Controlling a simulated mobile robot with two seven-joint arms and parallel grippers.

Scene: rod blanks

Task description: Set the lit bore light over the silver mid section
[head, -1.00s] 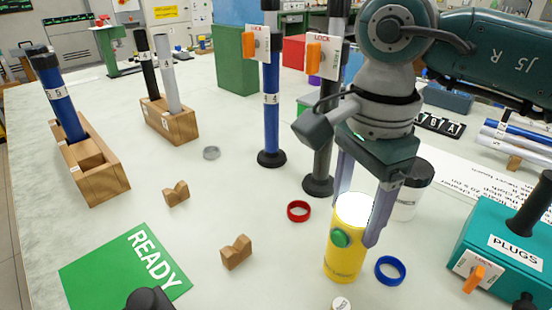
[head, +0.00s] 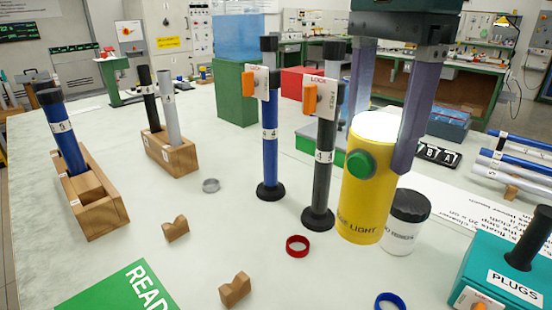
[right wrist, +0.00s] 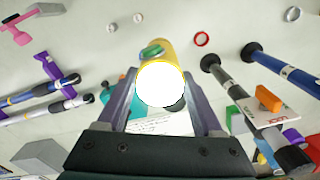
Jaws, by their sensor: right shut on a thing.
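The bore light (head: 366,205) is a yellow cylinder with a green button on its side and a glowing white top. My right gripper (head: 383,140) is shut on it, one finger on each side, and holds it upright above the table in front of a white jar. In the right wrist view the light (right wrist: 160,80) sits between the fingers, its bright end facing the camera. A silver rod (head: 169,112) stands in a wooden block (head: 172,157) at the back left, beside a black rod. I cannot tell whether it is the silver mid section. My left gripper is out of view.
A blue post (head: 270,140) and a dark grey post (head: 322,170), both with orange-lever lock tags, stand just left of the light. A red ring (head: 297,246), a blue ring (head: 390,302) and the teal plugs box (head: 497,265) are nearby. Rods lie at right (head: 515,160).

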